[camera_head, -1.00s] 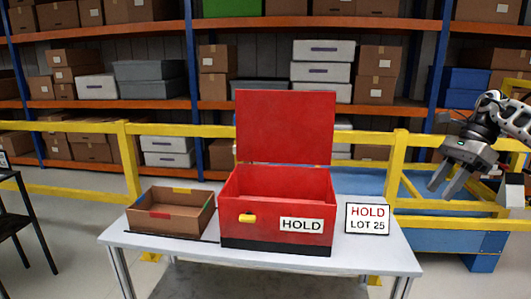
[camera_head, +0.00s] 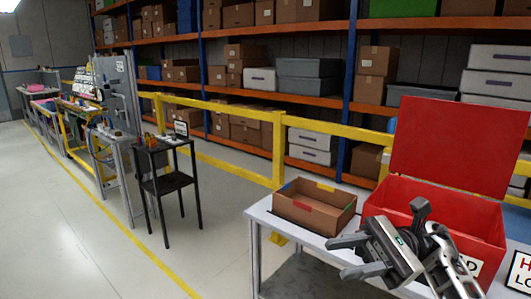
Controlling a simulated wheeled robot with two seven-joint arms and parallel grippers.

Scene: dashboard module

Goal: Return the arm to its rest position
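My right gripper (camera_head: 340,256) is in the lower right of the head view, with its arm coming up from the bottom right. Its two fingers point left and stand apart, with nothing seen between them. It is in front of the red box (camera_head: 486,222) in the picture and covers part of its front and its HOLD label. I cannot tell how far it is from the box. The box's red lid (camera_head: 458,145) stands open. My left gripper is not in view.
A cardboard tray (camera_head: 315,212) sits on the white table (camera_head: 262,213), left of the box. A HOLD sign (camera_head: 520,272) is cut off at the right edge. Yellow railing (camera_head: 279,150) runs behind.

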